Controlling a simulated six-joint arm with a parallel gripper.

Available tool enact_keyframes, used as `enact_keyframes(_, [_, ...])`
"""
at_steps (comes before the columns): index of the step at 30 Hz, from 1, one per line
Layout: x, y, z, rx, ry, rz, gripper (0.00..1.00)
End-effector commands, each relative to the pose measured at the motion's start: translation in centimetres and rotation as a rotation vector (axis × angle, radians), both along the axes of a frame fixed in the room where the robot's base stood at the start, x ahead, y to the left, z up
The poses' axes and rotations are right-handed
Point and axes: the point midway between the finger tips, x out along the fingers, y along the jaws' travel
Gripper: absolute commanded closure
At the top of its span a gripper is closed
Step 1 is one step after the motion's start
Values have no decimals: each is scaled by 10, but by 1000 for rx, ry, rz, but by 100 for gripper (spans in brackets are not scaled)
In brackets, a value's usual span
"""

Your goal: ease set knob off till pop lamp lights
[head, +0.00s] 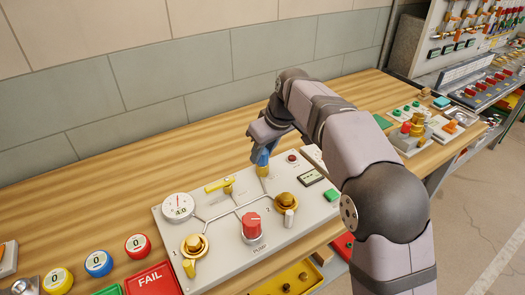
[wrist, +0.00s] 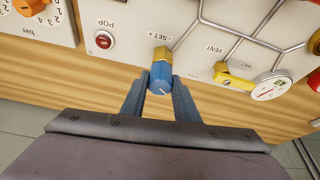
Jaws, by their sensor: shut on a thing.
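The blue set knob (head: 263,157) sits on a brass stem at the back edge of the grey valve panel (head: 222,262). It also shows in the wrist view (wrist: 160,78), beside the SET label, with a white line on its end. My gripper (head: 261,147) is shut on the knob, one finger on each side; the wrist view shows the fingers (wrist: 160,84) closely flanking it. The pop lamp (wrist: 103,40) is a dark red dome in a pale ring beside the POP label; it looks unlit. It shows small in the head view (head: 292,158).
A round gauge (head: 177,206) and yellow vent lever (head: 219,184) stand left of the knob. A red pump knob (head: 251,222) and brass valves (head: 195,245) are nearer. Green and red FAIL tiles (head: 150,279) lie at front left. The bench behind the panel is clear.

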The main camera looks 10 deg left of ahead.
Motion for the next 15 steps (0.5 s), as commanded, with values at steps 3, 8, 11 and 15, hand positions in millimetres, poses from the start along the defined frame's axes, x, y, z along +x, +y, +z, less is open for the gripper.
enact_keyframes(3, [0,0,4,0,2,51,95])
enact_keyframes(8, [0,0,3,0,2,125,95])
enact_keyframes(11, [0,0,2,1,-1,144,95])
enact_keyframes(15, [1,0,1,1,-2,145,95])
